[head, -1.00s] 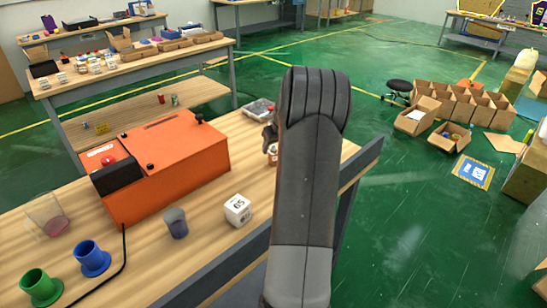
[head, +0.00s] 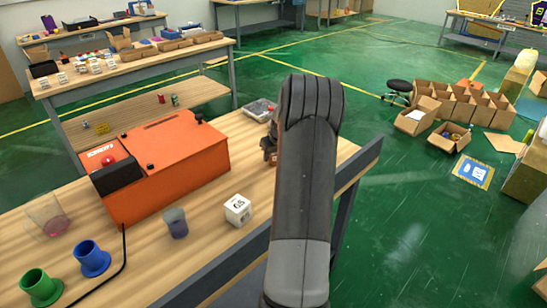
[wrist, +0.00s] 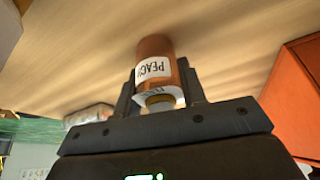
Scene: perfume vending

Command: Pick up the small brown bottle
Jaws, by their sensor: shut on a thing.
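The small brown bottle (wrist: 154,49) has a white label reading "PEACH" and a gold-coloured neck. In the wrist view it sits between the two dark fingers of my gripper (wrist: 158,78), which is shut on it. In the head view my gripper (head: 268,148) shows only partly at the left of my arm, over the right end of the wooden table (head: 205,245). The arm hides most of the bottle there. I cannot tell whether the bottle still touches the table.
An orange machine (head: 165,165) stands left of my gripper. A white cube (head: 238,210), a grey cup (head: 175,223), a blue holder (head: 92,258) and a green holder (head: 40,287) stand nearer. A clear tray (head: 258,108) lies behind the gripper.

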